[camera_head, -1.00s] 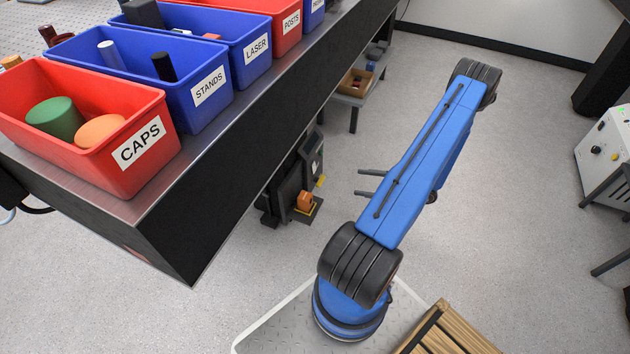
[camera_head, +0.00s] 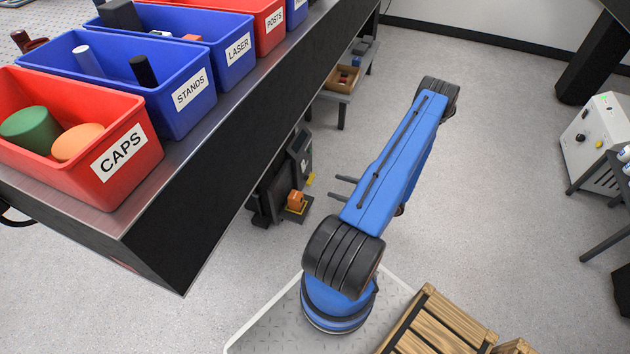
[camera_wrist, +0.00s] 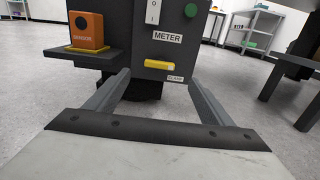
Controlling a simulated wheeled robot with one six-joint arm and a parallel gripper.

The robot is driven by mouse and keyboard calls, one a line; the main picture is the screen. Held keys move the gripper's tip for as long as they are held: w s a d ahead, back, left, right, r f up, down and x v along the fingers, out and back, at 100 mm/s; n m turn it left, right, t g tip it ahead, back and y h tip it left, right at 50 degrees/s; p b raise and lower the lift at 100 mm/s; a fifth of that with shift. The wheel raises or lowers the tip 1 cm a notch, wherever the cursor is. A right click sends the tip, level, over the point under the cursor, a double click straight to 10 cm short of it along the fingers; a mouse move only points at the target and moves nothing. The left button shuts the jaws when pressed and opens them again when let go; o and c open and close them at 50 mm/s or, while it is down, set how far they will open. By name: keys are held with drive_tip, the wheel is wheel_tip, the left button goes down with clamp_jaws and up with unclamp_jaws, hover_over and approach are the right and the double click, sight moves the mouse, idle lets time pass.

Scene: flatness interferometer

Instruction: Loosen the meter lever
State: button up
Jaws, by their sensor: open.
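The meter (camera_wrist: 166,22) is a dark box with a METER label, a white rocker switch and a green button. Its yellow lever (camera_wrist: 159,65) lies level on the lower front, above a small CLAMP label. In the head view the meter (camera_head: 300,152) stands low beside the bench, with the yellow lever (camera_head: 311,178) on its side. My gripper (camera_wrist: 160,83) is open and empty, with its two fingers apart and pointing at the meter. The lever shows between and above the fingertips. In the head view my gripper (camera_head: 334,188) is just right of the meter, with a small gap.
An orange sensor block (camera_wrist: 87,30) sits on a dark ledge (camera_wrist: 62,56) left of the meter. The bench (camera_head: 160,235) with labelled bins overhangs at left. A white cabinet (camera_head: 597,135) stands at far right. Wooden crates (camera_head: 440,325) are at lower right. Floor right of my arm is clear.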

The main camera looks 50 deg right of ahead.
sight(313, 179)
drive_tip(key=x, duration=1.1)
drive_tip(key=shift+r, duration=0.1)
drive_tip(key=c, duration=1)
